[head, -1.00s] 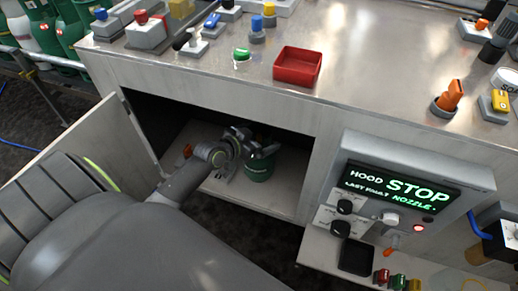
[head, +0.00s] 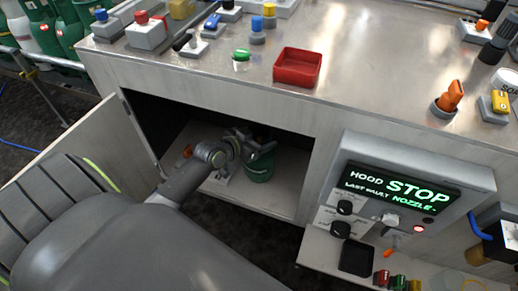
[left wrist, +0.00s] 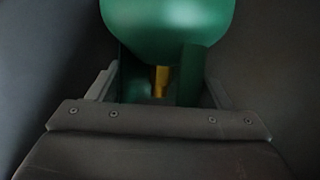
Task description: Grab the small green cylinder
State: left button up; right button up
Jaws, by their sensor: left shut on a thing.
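The small green cylinder (head: 258,170) stands in the open cupboard under the counter, with its top partly hidden by my left gripper (head: 252,146). My left arm reaches into the cupboard from the left, and the gripper is shut on the cylinder's upper part. In the left wrist view the green cylinder (left wrist: 168,28) fills the top middle, with green upright parts and a yellow piece between the fingers. Exactly which part is pinched is hard to tell. My right gripper is not in view.
The cupboard door (head: 90,150) is swung open at left. The counter (head: 370,60) above holds a red tray (head: 298,68) and several buttons and switches. A control box with a lit STOP display (head: 400,190) stands right of the opening.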

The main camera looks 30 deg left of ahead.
pick_arm(q)
jog(key=shift+r, duration=0.3)
